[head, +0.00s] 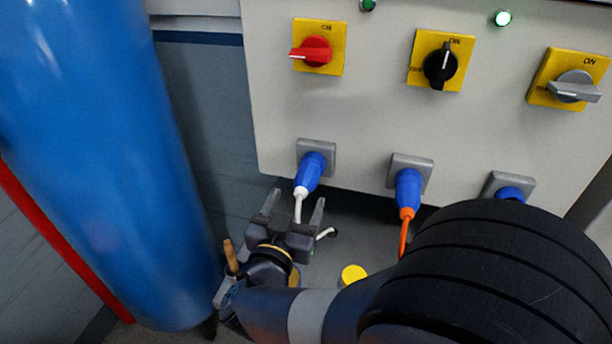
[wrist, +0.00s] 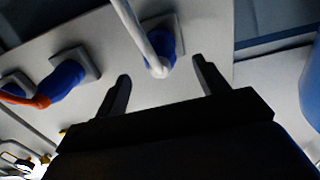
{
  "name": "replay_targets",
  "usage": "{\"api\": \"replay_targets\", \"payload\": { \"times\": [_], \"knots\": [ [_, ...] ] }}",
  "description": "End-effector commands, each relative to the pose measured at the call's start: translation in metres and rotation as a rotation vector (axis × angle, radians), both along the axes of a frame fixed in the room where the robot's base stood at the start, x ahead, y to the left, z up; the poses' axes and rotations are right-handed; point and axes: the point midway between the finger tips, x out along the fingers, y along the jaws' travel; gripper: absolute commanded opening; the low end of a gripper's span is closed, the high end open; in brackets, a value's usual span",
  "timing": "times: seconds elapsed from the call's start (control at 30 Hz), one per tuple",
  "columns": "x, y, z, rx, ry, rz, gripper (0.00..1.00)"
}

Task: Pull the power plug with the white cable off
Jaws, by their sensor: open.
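The blue power plug with the white cable (head: 311,171) sits in the leftmost grey socket (head: 328,148) on the panel, tilted down. Its white cable (head: 298,208) hangs down between the fingers of my gripper (head: 293,205) in the head view. My gripper is open, just below the plug and apart from it. In the wrist view the plug (wrist: 162,42) shows beyond the fingertips (wrist: 163,72), with the white cable (wrist: 135,28) running across it toward the top edge. Whether a finger touches the cable cannot be told.
A blue plug with an orange cable (head: 408,188) sits in the middle socket, and another blue plug (head: 510,194) at the right is partly hidden by my arm. Red, black and grey switches are above. A large blue cylinder (head: 110,150) stands close at the left.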

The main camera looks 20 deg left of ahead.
Motion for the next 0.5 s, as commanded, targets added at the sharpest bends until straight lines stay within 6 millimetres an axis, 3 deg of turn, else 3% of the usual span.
{"api": "replay_targets", "payload": {
  "times": [0.3,0.5],
  "knots": [
    [0.047,0.004,0.000,0.000,0.000,-0.003,0.69],
    [0.067,0.007,0.000,0.000,-0.001,-0.002,0.69]
  ]
}}
